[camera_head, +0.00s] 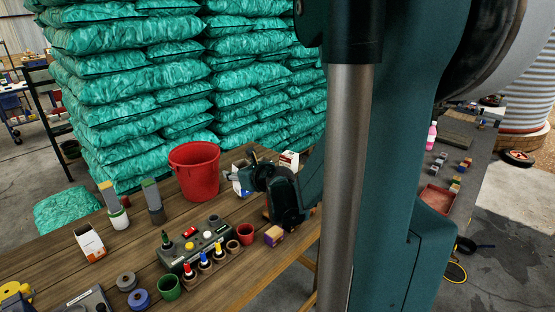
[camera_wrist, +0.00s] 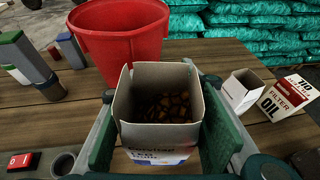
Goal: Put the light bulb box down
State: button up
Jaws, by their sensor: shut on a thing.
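The light bulb box (camera_wrist: 158,134) is an open-topped cardboard box with brown contents and a printed white front. In the wrist view it stands upright between the two green fingers of my gripper (camera_wrist: 162,108), which is shut on its sides. In the head view my gripper (camera_head: 252,168) is over the wooden table, just right of the red bucket, with part of the white and blue box (camera_head: 239,186) showing beneath it. The box's underside is hidden, so I cannot tell whether it touches the table.
The red bucket (camera_head: 194,172) stands close behind the box. An oil filter box (camera_wrist: 289,96) and a small open white box (camera_wrist: 243,90) are to its right. Nearer are a green device (camera_head: 195,245) and a bottle rack (camera_head: 213,262). Bare planks (camera_head: 140,245) show at left.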

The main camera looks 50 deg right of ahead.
jog(key=w+d+r+m+h+p, duration=0.1)
jog(key=w+d+r+p, duration=0.1)
jog(key=d, duration=0.9)
jog(key=w+d+r+h+p, duration=0.1)
jog(key=d+r, duration=0.3)
jog(key=d, duration=0.8)
jog(key=w+d+r+m+g+p, duration=0.1)
jog(key=w+d+r+p, duration=0.2)
jog(key=d, duration=0.8)
jog(key=shift+w+d+r+m+h, duration=0.2)
jog(key=shift+d+m+h, duration=0.1)
jog(key=shift+d+h, duration=0.1)
jog(key=shift+f, duration=0.15)
notch_tip(320, 180, down, 6)
jog(key=shift+b, duration=0.4)
jog(key=shift+f, duration=1.9)
jog(key=shift+f+b, duration=0.15)
jog(key=shift+b, duration=0.25)
jog(key=o, duration=0.9)
jog(key=shift+c, duration=0.2)
